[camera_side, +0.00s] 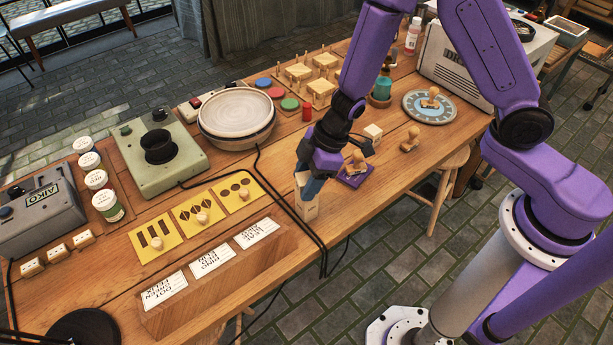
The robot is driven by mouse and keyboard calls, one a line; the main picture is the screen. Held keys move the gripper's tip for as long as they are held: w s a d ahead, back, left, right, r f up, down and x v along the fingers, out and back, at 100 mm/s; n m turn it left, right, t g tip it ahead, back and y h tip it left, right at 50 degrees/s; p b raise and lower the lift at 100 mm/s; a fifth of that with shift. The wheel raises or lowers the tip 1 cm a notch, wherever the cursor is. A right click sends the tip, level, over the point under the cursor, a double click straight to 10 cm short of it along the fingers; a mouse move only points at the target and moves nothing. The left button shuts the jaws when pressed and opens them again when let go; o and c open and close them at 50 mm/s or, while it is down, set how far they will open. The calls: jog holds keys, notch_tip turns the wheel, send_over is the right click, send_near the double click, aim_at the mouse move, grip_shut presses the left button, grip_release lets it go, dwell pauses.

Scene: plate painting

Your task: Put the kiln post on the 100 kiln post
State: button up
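A pale wooden block-like post (306,211) stands near the front edge of the wooden table, in the middle of the side view. My gripper (311,187) points down at it, with its fingers over the upper part of the post. Pale material also shows at the left of the fingers, and I cannot tell whether it is a second post or the same one. The fingers overlap it, so their grip is hidden. No number can be read on either block.
Black cables run along the table to the left of the post. Yellow stencil cards (199,218) lie further left.

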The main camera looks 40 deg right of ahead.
jog(key=shift+o, duration=0.9)
jog(key=shift+r, duration=0.1)
jog(key=shift+d+r, duration=0.1)
jog(key=shift+r, duration=0.35)
jog(key=v, duration=1.1)
jog(key=shift+s+d, duration=0.1)
jog(key=shift+d, duration=0.05)
jog(key=shift+r, duration=0.1)
